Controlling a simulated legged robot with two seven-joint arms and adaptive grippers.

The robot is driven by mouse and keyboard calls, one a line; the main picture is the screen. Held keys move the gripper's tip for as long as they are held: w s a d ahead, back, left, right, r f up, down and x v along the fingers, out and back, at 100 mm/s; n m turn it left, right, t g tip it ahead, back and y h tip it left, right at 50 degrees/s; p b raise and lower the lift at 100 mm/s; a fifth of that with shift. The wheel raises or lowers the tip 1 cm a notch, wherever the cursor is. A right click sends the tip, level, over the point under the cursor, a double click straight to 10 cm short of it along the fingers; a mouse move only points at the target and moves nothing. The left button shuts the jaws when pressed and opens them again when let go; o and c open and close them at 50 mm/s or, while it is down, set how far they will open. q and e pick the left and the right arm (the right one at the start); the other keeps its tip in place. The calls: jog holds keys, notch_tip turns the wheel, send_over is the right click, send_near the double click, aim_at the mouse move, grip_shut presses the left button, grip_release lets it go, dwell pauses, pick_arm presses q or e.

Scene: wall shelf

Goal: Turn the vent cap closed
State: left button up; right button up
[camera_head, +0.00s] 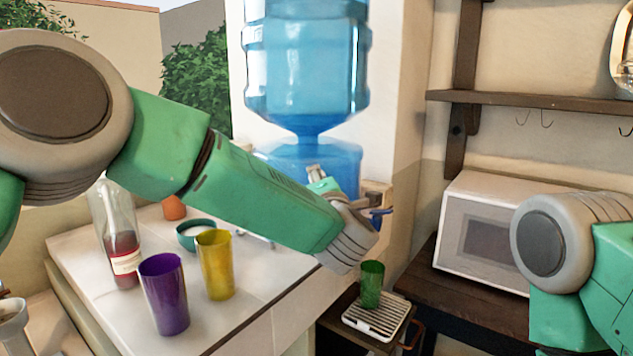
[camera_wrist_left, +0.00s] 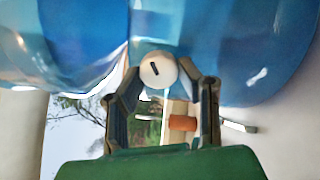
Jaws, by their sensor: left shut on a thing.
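The vent cap (camera_wrist_left: 158,70) is a round white cap with a dark slot, against the blue water bottle (camera_wrist_left: 225,45) in the left wrist view. In the head view the bottle (camera_head: 307,60) stands upside down on the blue dispenser top. There my left gripper (camera_head: 320,178) shows only in part behind my forearm, and the cap is hidden. My right arm comes in at the lower right; its gripper is out of view.
A purple cup (camera_head: 164,293), a yellow cup (camera_head: 214,264), a green bowl (camera_head: 197,237) and a glass bottle (camera_head: 117,235) stand on the white counter below my left arm. A green cup (camera_head: 371,284) stands on the drip tray (camera_head: 360,325). A microwave (camera_head: 478,235) is at right.

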pick_arm(q)
jog(key=shift+d+m+h+p, duration=0.15)
jog(key=shift+m+p, duration=0.5)
jog(key=shift+m, duration=1.35)
jog(key=shift+m+h+p, duration=0.15)
jog(key=shift+m+p, duration=0.5)
jog(key=shift+m, duration=1.35)
jog(key=shift+f, duration=0.1)
jog(key=o, duration=1.1)
jog(key=shift+o, duration=0.2)
jog(key=shift+d, duration=0.1)
jog(key=s+d, duration=0.1)
jog(key=s, duration=1)
jog(key=shift+s+d+f, duration=0.35)
jog(key=shift+s+f, duration=0.05)
